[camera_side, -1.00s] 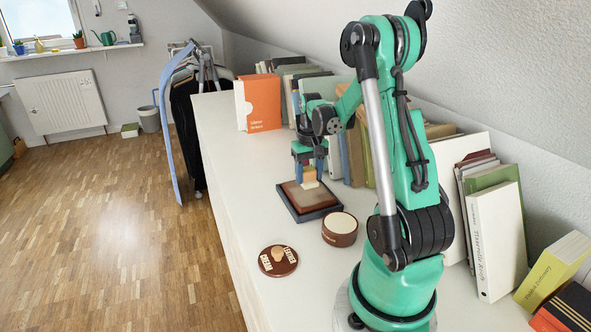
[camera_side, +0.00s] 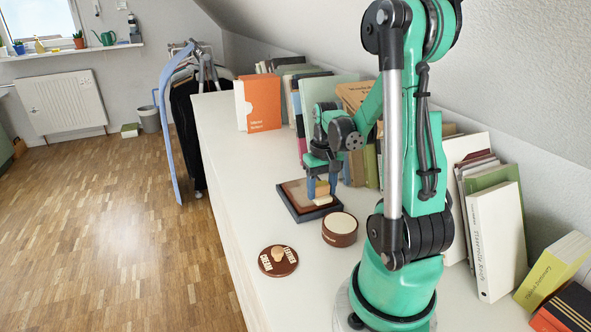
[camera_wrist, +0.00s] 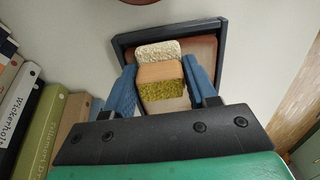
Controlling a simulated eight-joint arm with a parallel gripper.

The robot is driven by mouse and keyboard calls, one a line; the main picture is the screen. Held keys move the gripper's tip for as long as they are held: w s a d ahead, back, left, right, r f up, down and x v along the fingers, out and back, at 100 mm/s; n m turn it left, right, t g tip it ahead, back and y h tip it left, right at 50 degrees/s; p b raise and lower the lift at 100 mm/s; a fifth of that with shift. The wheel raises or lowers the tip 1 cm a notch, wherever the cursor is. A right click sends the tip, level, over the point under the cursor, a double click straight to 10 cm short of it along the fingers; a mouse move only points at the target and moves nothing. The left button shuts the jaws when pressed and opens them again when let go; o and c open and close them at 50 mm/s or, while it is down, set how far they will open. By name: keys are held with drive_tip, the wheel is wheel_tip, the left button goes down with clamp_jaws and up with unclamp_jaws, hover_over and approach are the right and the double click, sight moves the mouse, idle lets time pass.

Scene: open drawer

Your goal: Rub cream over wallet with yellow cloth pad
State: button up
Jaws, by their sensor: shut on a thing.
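The brown wallet (camera_side: 297,193) lies flat in a dark shallow tray (camera_side: 291,211) on the white top; both also show in the wrist view, wallet (camera_wrist: 204,47) and tray rim (camera_wrist: 222,40). My gripper (camera_side: 322,190) is low over the wallet's right part. In the wrist view its blue fingers are shut on the sides of the pad (camera_wrist: 160,72), which has a tan block, a yellow band and a pale fuzzy end. The open cream tin (camera_side: 340,229) stands nearer my base.
The tin's brown lid (camera_side: 278,261) lies left of the tin. Rows of books (camera_side: 356,165) stand along the wall behind the tray, with an orange box file (camera_side: 262,103) farther back. The white top (camera_side: 240,180) is clear left of the tray.

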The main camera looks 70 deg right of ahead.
drive_tip(key=shift+w+d, duration=3.45)
drive_tip(key=shift+d, duration=0.1)
wheel_tip(320, 180, up, 8)
drive_tip(key=shift+a, duration=0.1)
drive_tip(key=w+a+r+n, duration=0.2)
drive_tip(key=w+a+n, duration=0.1)
drive_tip(key=a, duration=0.7)
drive_tip(key=w+a+r+n, duration=0.2)
drive_tip(key=w+a+n, duration=0.1)
drive_tip(key=a, duration=0.6)
drive_tip(key=w+a+r+n, duration=0.2)
drive_tip(key=w+a+n, duration=0.1)
drive_tip(key=a, duration=0.7)
drive_tip(key=shift+w+a, duration=0.35)
drive_tip(key=shift+d, duration=0.1)
